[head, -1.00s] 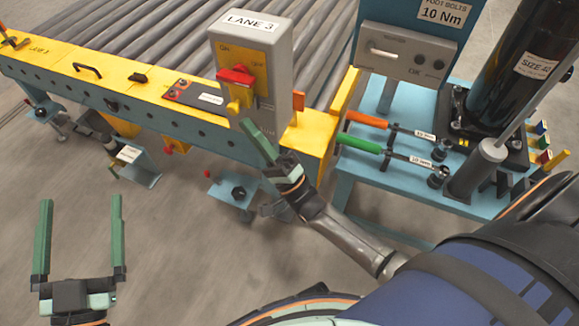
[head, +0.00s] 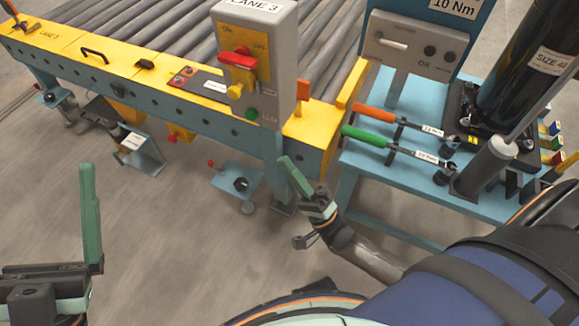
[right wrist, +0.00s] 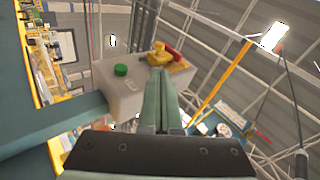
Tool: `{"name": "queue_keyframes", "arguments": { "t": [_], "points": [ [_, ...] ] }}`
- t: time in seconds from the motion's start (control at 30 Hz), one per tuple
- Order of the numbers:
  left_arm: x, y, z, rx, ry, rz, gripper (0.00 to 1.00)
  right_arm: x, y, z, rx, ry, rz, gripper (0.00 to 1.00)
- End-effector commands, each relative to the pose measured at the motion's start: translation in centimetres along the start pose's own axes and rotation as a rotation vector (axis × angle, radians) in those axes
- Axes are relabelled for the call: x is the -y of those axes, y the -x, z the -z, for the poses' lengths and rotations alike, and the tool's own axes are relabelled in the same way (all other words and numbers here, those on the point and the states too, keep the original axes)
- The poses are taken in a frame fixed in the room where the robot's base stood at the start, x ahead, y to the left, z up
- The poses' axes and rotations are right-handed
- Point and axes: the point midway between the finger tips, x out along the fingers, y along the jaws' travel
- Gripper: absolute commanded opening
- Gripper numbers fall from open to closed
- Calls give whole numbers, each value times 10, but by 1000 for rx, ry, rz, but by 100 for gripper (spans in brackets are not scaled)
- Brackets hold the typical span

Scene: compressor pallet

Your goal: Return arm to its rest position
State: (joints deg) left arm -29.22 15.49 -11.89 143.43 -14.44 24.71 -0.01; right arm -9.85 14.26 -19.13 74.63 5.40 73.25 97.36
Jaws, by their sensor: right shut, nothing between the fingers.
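My right gripper (head: 287,165) is shut and empty. My left gripper (head: 50,270) is at the lower left, cut by the frame edge. One upright finger shows at the right end of its body; the other is out of frame.
The blue and yellow roller conveyor (head: 180,100) runs across the back. At right a blue bench (head: 400,195) carries an orange-handled wrench (head: 376,113), a green-handled wrench (head: 366,136) and a dark cylinder (head: 525,60). Bare floor (head: 170,230) lies between my grippers.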

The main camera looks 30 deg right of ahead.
Motion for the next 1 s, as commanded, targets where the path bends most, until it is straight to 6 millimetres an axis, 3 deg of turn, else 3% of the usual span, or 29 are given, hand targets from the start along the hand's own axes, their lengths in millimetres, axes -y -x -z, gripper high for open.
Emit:
{"name": "queue_keyframes", "arguments": {
  "t": [0.5, 0.63, 0.77, 1.0],
  "points": [
    [0, 0, 0, 0, -1, -2, 100, 0, -1, 0, 0, 3, 1, 0],
    [0, 0, -1, 0, -2, -2, 100, 8, -10, -6, 11, 81, 5, 0],
    [0, 0, 0, 1, -1, -2, 100, 30, -35, -20, 44, 316, 15, 0],
    [0, 0, 0, 1, 0, -1, 100, 100, -91, -51, 99, 965, 58, 0]
  ]
}}
